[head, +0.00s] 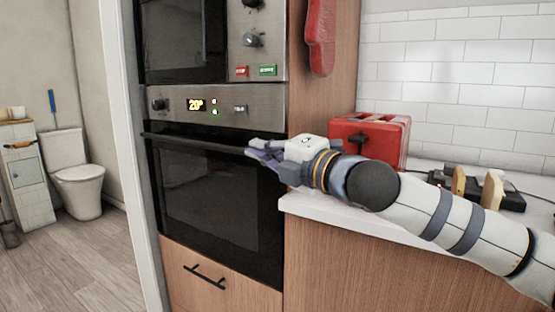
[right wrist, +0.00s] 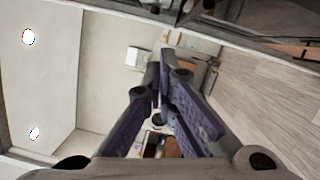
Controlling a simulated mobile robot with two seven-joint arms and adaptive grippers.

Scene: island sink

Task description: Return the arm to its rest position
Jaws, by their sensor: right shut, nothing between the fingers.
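My right arm (head: 440,215) comes in from the right in the head view and reaches left across the counter's front edge. My right gripper (head: 258,150) is shut and empty, close to the right end of the oven handle (head: 195,143). I cannot tell whether it touches the handle. The oven door (head: 210,200) is closed. In the right wrist view, the purple-grey fingers of the gripper (right wrist: 163,75) are together with no object between them. My left gripper is not in view.
A red toaster (head: 385,135) stands on the white counter (head: 330,208) behind my right arm. A dark appliance (head: 510,198) sits further right. A red oven mitt (head: 320,38) hangs above. A wooden drawer (head: 220,283) is below the oven. Open floor (head: 85,265) lies left, near a toilet (head: 78,175).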

